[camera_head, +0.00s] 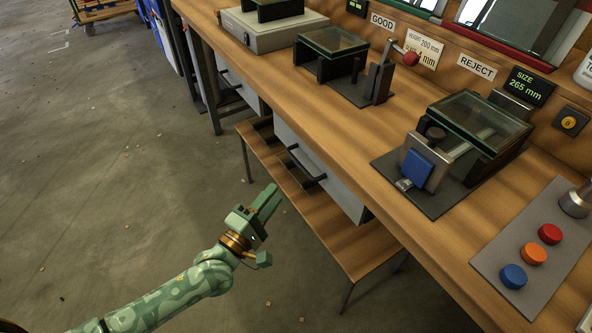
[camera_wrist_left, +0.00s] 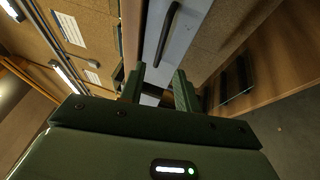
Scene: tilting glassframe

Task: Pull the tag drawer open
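A light grey drawer front (camera_head: 341,192) with a dark bar handle (camera_head: 306,166) sits under the front edge of the bench. It appears shut; no label is readable on it. In the left wrist view a grey front (camera_wrist_left: 186,32) with a black bar handle (camera_wrist_left: 168,32) lies beyond the fingertips. My left gripper (camera_head: 270,197) is in front of the bench, left of and below the handle, apart from it. Its fingers also show in the left wrist view (camera_wrist_left: 159,80), spread with an empty gap between them. My right gripper is out of view.
A lower wooden shelf (camera_head: 345,245) runs beneath the drawer. The wooden bench (camera_head: 330,130) above carries glass-topped fixtures (camera_head: 480,120) and a button panel (camera_head: 530,250). Another grey drawer front (camera_head: 245,92) is farther left. Open concrete floor (camera_head: 120,170) lies left.

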